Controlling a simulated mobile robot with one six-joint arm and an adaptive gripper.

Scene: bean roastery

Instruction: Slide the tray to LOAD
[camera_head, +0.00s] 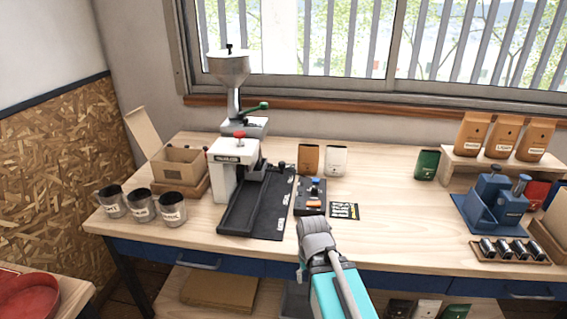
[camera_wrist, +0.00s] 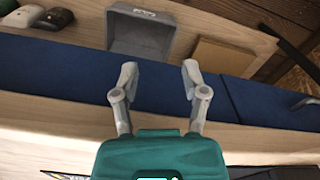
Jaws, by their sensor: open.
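The black tray (camera_head: 240,211) lies in the black slide base (camera_head: 273,212) in front of the white machine (camera_head: 232,160) on the bench. Small white labels run along the right side of the base; I cannot read them, so I cannot tell which one is LOAD. My arm reaches in from the bottom, right of the tray and apart from it. In the wrist view my gripper (camera_wrist: 160,78) is open and empty, with the blue bench front behind its fingers. The tray does not show in the wrist view.
A control box (camera_head: 310,196) and a dark card (camera_head: 344,211) lie right of the base. Several jars (camera_head: 142,207) stand left. A blue press (camera_head: 492,203) stands far right. Below the bench is a grey bin (camera_wrist: 142,37). The bench's middle right is clear.

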